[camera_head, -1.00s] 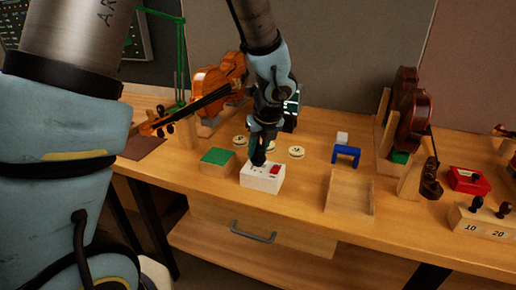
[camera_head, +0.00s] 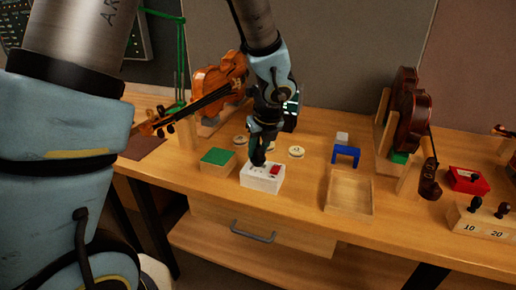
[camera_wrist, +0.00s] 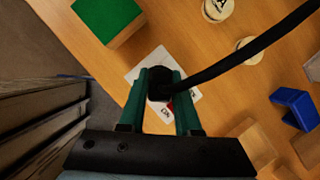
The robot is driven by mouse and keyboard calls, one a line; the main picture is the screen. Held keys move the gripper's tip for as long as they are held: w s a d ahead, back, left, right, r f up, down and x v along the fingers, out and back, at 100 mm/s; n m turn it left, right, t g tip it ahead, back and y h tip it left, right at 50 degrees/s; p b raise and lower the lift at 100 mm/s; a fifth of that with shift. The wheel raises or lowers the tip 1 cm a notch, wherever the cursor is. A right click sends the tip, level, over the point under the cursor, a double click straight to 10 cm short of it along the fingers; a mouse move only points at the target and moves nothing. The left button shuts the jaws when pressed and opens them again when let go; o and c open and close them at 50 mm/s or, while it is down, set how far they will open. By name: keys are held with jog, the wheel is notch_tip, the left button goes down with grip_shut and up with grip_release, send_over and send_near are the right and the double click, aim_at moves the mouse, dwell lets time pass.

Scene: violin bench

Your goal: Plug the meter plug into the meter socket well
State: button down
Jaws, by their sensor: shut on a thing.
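My gripper (camera_head: 259,156) is shut on the black meter plug, which has a round dark body (camera_wrist: 159,84) between the green fingers in the wrist view. A thick black cord runs from the plug to the upper right. The white socket block (camera_head: 262,180) with a red switch stands on the bench directly below the gripper; it also shows in the wrist view (camera_wrist: 137,72). The plug is over the left part of the block's top. The plug and fingers hide the socket well, so I cannot tell whether the plug is inside it.
A wooden block with a green top (camera_head: 217,162) stands just left of the socket block. Round lettered discs (camera_head: 296,152) lie behind. A blue bracket (camera_head: 346,155) and a shallow wooden tray (camera_head: 349,208) are to the right. Violins (camera_head: 218,78) stand on both sides.

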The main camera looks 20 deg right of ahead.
jog(key=shift+f+b, duration=1.15)
jog(key=shift+f, duration=0.2)
jog(key=c, duration=0.5)
grip_release()
jog(key=shift+r, duration=0.1)
jog(key=v, duration=1)
jog(key=shift+s+r, duration=0.15)
jog(key=shift+r, duration=0.2)
jog(key=a+f+n+g, duration=0.1)
jog(key=a+n, duration=0.9)
jog(key=n, duration=0.1)
jog(key=a+f+n+g, duration=0.1)
jog(key=a+f+n, duration=0.1)
jog(key=a+n, duration=0.8)
jog(key=a+f+n+g, duration=0.1)
jog(key=a+n, duration=0.9)
jog(key=n, duration=0.3)
jog(key=shift+a+f+n, duration=0.2)
jog(key=shift+f+n, duration=0.1)
jog(key=shift+f, duration=0.1)
